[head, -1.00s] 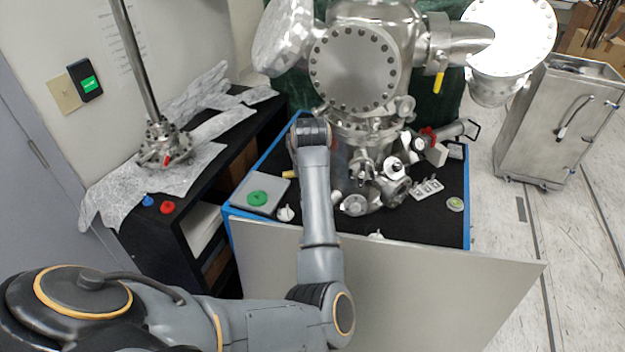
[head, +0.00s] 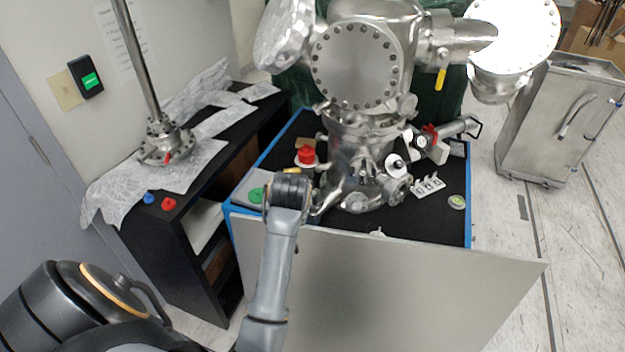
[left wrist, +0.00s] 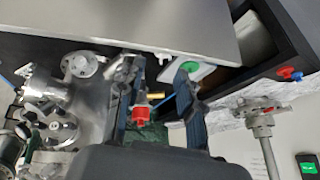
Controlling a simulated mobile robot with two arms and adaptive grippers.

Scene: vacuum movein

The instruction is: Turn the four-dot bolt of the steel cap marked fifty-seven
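The steel chamber (head: 350,130) stands on the dark cart top, with round bolted steel caps around it. The large bolted cap (head: 357,65) faces me in the head view. Smaller caps and ports show at the left of the left wrist view, including a bolted round cap (left wrist: 62,128). No number or dot marks are readable, so I cannot tell which cap is fifty-seven. My left gripper (left wrist: 160,75) is open, with nothing seen held between its fingers. In the head view my own wrist hides its fingers, near the cart's front left. My right gripper is out of view.
A red-topped part (head: 306,156) stands left of the chamber. White fittings (head: 428,186) lie at right. A pale panel (head: 400,290) fronts the cart. A black bench (head: 180,225) stands left.

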